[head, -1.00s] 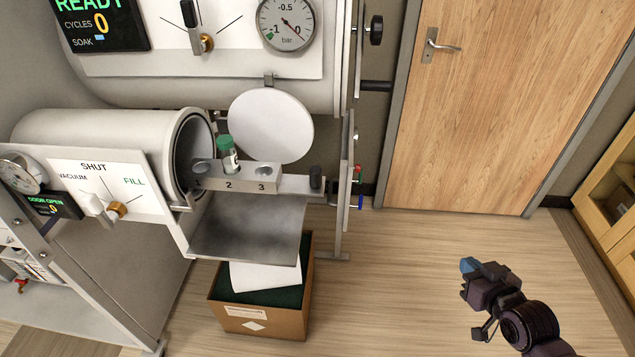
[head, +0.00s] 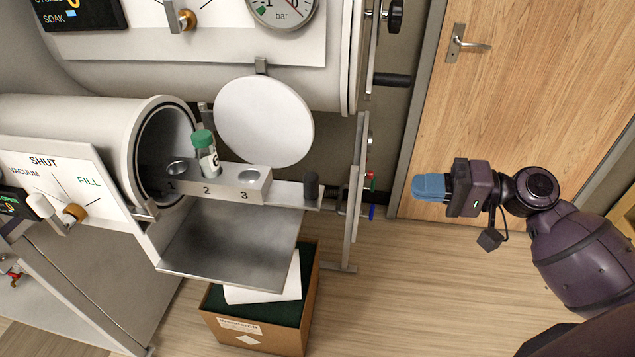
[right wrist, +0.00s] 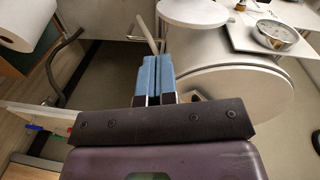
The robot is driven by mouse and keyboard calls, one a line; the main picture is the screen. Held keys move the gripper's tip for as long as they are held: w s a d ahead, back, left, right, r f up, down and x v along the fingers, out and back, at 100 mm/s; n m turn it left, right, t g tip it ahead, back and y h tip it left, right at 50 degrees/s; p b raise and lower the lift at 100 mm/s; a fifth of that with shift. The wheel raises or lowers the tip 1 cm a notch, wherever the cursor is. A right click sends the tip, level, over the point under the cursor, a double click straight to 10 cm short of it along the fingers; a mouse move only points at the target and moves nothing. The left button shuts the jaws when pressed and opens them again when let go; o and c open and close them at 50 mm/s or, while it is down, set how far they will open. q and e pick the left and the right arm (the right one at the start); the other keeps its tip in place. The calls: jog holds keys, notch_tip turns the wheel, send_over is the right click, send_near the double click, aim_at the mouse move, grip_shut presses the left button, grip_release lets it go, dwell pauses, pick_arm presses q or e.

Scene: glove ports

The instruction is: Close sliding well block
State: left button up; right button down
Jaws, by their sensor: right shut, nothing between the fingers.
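The sliding well block (head: 228,184) is a grey metal bar with wells numbered 1, 2 and 3. It sticks out to the right from the open mouth of the small horizontal chamber (head: 160,150). A vial with a green cap (head: 205,152) stands upright in well 2; wells 1 and 3 look empty. A dark upright knob (head: 311,184) stands at the right end of the block's flat bar. My right gripper (head: 420,187), with blue fingers, is shut and empty, well to the right of the knob. Its fingers also show in the right wrist view (right wrist: 157,78). My left gripper is not in view.
A round white door (head: 264,120) hangs above and behind the block. A metal shelf (head: 225,245) lies below it, and a cardboard box (head: 265,325) stands on the floor. An upright panel edge (head: 356,195) with red and blue valves stands between the knob and my gripper.

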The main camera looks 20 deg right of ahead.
aim_at(183, 171)
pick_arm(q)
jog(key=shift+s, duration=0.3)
pick_arm(e)
jog(key=w+a+y, duration=0.1)
jog(key=a, duration=0.4)
jog(key=w+a+r+g, duration=0.1)
jog(key=a, duration=0.3)
jog(key=w+a+r+g+y, duration=0.1)
jog(key=w+a, duration=0.1)
jog(key=a, duration=0.3)
jog(key=shift+a+y, duration=0.3)
jog(key=shift+a, duration=0.05)
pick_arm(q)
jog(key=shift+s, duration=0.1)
